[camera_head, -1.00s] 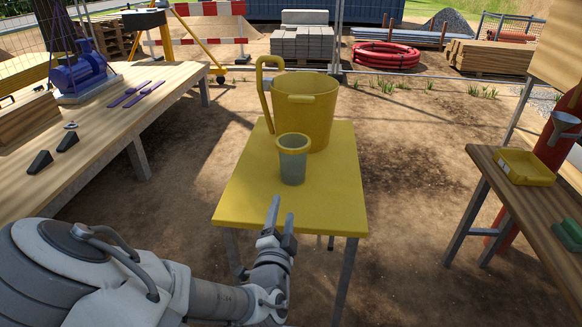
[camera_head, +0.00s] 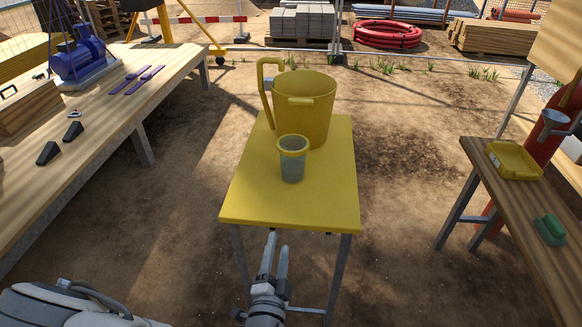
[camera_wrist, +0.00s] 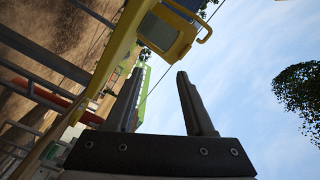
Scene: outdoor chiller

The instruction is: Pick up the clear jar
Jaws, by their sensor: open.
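The clear jar (camera_head: 292,168), greyish and see-through with a yellow rim, stands upright on a small yellow table (camera_head: 258,204). A large yellow bucket (camera_head: 312,110) with a raised handle stands just behind it. My gripper (camera_head: 276,243) is open and empty, in front of the table's near edge and apart from the jar. In the wrist view my two fingers (camera_wrist: 160,73) are spread with nothing between them. The sideways yellow table edge (camera_wrist: 118,45) shows there, with the jar (camera_wrist: 158,32) seen against the bucket beyond the fingertips.
A long wooden bench (camera_head: 120,105) at left holds a blue pump (camera_head: 78,62), purple bars and dark wedges. A right-hand bench holds a yellow tray (camera_head: 514,161) and a green block (camera_head: 549,229). Bare ground lies between the tables.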

